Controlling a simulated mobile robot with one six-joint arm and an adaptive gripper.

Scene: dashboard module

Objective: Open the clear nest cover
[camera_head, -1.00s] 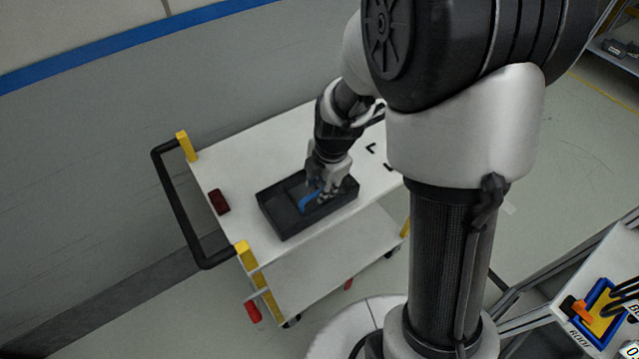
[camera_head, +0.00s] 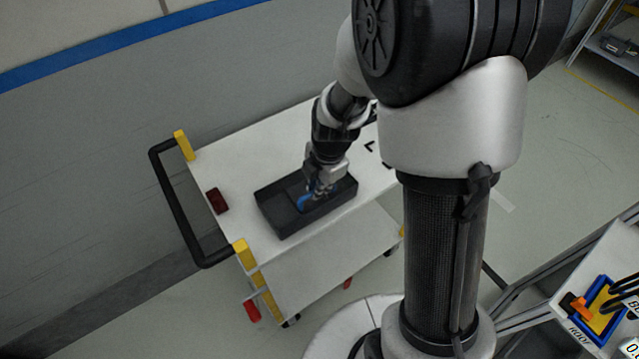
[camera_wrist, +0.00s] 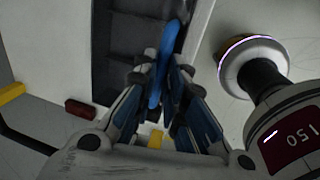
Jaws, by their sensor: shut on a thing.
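My gripper (camera_head: 317,192) is over the black tray (camera_head: 275,219) on the white cart, its fingers pointing down into it. It is shut on a slim blue thing (camera_head: 304,202). In the wrist view the blue thing (camera_wrist: 168,50) stands lengthwise between the fingertips (camera_wrist: 161,80), its rounded end reaching past them over the dark compartments. The fingers hide part of it. I cannot make out a clear nest cover in either view. At the lower right a blue-framed fixture (camera_head: 590,300) with a yellow inside and an orange part stands on a pale surface.
The white cart top (camera_head: 240,165) has free room around the tray. A dark red block (camera_head: 217,200) lies left of the tray. The cart has a black handle (camera_head: 175,205) and yellow corner posts (camera_head: 184,146). A grey wall stands behind.

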